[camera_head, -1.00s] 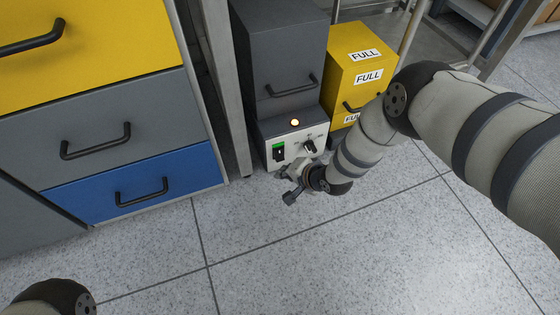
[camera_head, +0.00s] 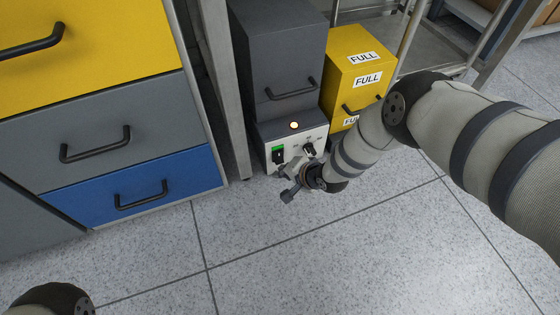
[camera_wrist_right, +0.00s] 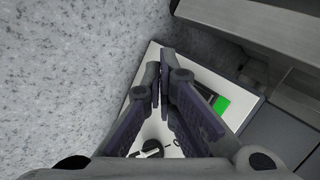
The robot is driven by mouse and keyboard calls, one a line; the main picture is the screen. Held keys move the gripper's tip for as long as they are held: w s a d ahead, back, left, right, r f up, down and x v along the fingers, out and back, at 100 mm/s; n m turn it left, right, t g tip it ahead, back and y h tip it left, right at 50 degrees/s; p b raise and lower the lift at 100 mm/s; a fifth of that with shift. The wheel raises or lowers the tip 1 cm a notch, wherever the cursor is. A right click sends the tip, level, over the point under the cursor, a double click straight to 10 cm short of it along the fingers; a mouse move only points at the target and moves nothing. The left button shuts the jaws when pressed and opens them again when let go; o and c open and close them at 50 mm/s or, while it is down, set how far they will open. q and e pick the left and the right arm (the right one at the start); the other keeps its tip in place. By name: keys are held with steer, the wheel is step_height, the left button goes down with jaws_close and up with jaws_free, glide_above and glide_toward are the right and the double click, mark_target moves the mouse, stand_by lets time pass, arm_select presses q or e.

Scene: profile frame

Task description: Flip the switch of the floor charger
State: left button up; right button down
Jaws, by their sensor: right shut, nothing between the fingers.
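The floor charger (camera_head: 312,132) is a dark grey unit with a white sloped front panel low on the floor. Its dark switch (camera_head: 278,157) sits under a green label at the panel's left, and a black knob (camera_head: 309,149) is at the right. An orange light glows above. My right gripper (camera_head: 288,173) is shut and empty, just in front of the panel's lower part. In the wrist view its closed fingers (camera_wrist_right: 163,58) lie over the panel. The green label (camera_wrist_right: 221,104) shows beside one finger, which partly hides the switch. I cannot tell whether they touch. My left gripper is out of view.
A drawer cabinet (camera_head: 120,90) with yellow, grey and blue fronts stands left, a metal post (camera_head: 222,80) between it and the charger. A yellow box (camera_head: 350,70) marked FULL stands right of the charger. The tiled floor in front is clear.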

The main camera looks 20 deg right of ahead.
steer(key=shift+w, duration=0.1)
stand_by(0.6)
steer(key=shift+w+f, duration=0.1)
steer(key=shift+w, duration=0.2)
steer(key=shift+w+a+f, duration=0.1)
steer(key=shift+w, duration=0.35)
stand_by(0.5)
steer(key=shift+s+r+p, duration=0.25)
steer(key=shift+s+p, duration=0.65)
steer(key=shift+p, duration=0.1)
steer(key=s+p, duration=0.2)
steer(key=s+r+p, duration=0.1)
steer(key=s+p, duration=0.1)
steer(key=shift+s+r, duration=0.1)
steer(key=shift+s, duration=0.3)
